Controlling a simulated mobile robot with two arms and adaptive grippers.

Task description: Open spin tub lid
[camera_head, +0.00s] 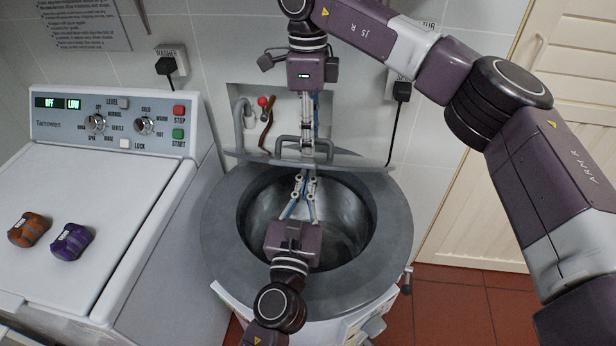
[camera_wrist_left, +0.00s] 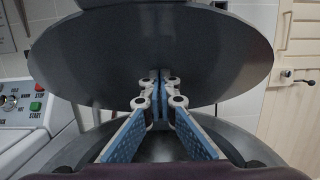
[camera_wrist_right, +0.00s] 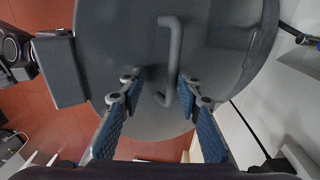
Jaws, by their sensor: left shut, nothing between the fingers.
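The spin tub lid is a dark grey disc (camera_head: 345,160) that stands raised at the back of the round tub (camera_head: 222,225), seen nearly edge-on. The tub's metal inside shows. The lid's underside (camera_wrist_left: 150,45) fills the upper left wrist view. My left gripper (camera_head: 305,180) is shut and empty, its tips (camera_wrist_left: 160,82) at the underside; I cannot tell whether they touch. The lid's handle (camera_wrist_right: 174,60) shows in the right wrist view. My right gripper (camera_wrist_right: 157,78) is open over the handle side, with the handle between its fingers in the picture.
A white washer with a control panel (camera_head: 110,122) stands at the left. An orange (camera_head: 30,230) and a purple object (camera_head: 71,241) lie on its top. A tap (camera_head: 240,112) and the wall are close behind the lid. A cream door (camera_head: 510,150) is at the right.

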